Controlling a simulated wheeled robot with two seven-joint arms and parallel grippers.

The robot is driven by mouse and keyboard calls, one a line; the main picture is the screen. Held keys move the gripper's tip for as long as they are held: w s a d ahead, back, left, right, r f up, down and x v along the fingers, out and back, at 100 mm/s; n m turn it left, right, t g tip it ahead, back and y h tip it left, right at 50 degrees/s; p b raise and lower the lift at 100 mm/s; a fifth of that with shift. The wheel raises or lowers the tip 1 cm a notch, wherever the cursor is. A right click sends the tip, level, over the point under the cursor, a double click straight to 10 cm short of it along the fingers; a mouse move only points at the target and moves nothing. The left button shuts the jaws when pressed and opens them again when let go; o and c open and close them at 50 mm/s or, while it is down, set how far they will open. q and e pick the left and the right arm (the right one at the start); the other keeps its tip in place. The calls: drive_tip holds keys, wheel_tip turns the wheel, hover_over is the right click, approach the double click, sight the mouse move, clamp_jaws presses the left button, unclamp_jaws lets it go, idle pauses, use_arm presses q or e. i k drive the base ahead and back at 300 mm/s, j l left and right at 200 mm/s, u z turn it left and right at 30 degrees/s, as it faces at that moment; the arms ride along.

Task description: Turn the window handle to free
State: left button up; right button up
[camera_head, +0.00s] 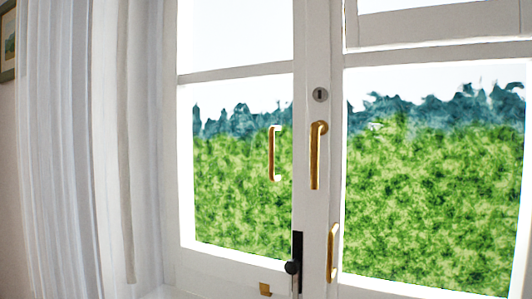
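The brass window handle (316,156) is on the white middle post of the window. Its rounded top is at the pivot and its grip hangs straight down.
A brass pull (273,153) is left of the handle and another brass pull (333,252) is below it. A black bolt with a knob (293,267) is low on the post. A white curtain (65,150) hangs at the left. The space before the handle looks clear.

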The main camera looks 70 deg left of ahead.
sight(319, 128)
drive_tip(key=u, duration=1.85)
